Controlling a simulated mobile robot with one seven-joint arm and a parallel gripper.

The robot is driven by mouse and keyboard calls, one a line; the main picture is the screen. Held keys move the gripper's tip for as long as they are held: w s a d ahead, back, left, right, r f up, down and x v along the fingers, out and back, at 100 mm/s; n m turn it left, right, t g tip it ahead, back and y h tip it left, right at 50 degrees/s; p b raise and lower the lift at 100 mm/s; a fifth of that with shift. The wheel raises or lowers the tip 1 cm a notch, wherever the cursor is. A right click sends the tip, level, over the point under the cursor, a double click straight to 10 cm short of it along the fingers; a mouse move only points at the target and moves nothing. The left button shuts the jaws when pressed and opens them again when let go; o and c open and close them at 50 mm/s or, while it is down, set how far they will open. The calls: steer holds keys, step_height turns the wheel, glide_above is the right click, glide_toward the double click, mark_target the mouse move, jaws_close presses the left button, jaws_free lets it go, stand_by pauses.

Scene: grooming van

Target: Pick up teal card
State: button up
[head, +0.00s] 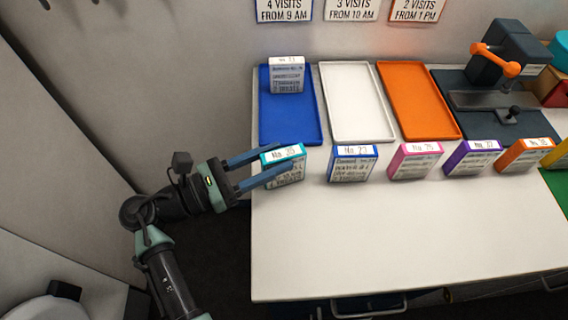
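The teal card (290,180) is a small upright block with a teal top edge and a white label that seems to read "No. 35". It stands at the left end of a row of cards on the white table, just in front of the blue tray. My gripper (281,159) reaches in from the left with its two blue fingers spread apart. One finger tip is at the card's far side, and the other crosses its front face, hiding part of the printed text. I cannot tell whether either finger touches the card.
Blue (288,120), white (357,103) and orange (418,101) trays lie behind the row; a white-labelled card (287,76) stands in the blue one. Blue (353,166), pink (415,163), purple (471,160) and orange (524,157) cards stand to the right. The table's front (400,240) is clear.

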jaws_close()
